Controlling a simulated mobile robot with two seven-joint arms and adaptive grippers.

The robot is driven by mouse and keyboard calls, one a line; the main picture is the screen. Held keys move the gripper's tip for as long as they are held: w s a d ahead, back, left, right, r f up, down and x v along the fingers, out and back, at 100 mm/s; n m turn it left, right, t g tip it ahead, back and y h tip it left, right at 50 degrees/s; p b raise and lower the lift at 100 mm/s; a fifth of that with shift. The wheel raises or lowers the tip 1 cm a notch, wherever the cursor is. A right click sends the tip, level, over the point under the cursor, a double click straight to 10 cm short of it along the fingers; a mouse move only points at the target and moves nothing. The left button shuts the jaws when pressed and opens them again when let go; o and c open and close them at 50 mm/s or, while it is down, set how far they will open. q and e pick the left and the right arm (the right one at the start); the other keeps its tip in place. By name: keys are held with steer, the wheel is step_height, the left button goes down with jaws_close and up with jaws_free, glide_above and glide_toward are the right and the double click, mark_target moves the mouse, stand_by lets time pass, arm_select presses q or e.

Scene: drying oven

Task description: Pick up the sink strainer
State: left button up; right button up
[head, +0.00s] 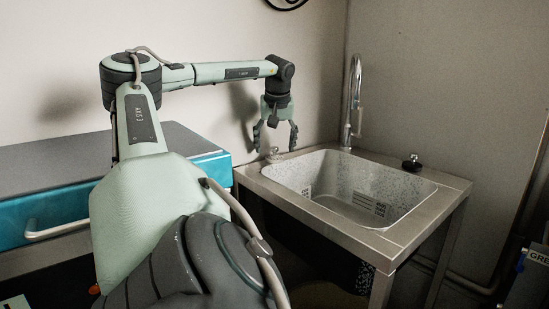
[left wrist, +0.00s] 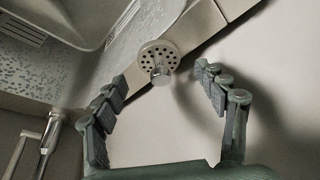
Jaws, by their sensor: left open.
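The sink strainer (left wrist: 158,60) is a metal disc with small holes and a raised round knob. It rests on the sink's metal rim, near the corner by the wall, and shows small in the head view (head: 273,155). My left gripper (head: 275,147) points down just above it. In the left wrist view my left gripper (left wrist: 161,77) is open, with one finger on each side of the strainer and a gap to it. The fingers do not appear to touch it. My right gripper is not in view.
The steel sink (head: 400,222) has a speckled basin right of the strainer. A tall faucet (head: 352,105) stands at the back. A black knob-like item (head: 411,162) sits on the right rim. A blue cabinet (head: 62,208) stands left, and the wall is close behind the strainer.

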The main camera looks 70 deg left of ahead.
arm_select(q)
steer(key=shift+x, duration=1.05)
steer(key=c, duration=1.4)
steer(key=shift+r, duration=0.15)
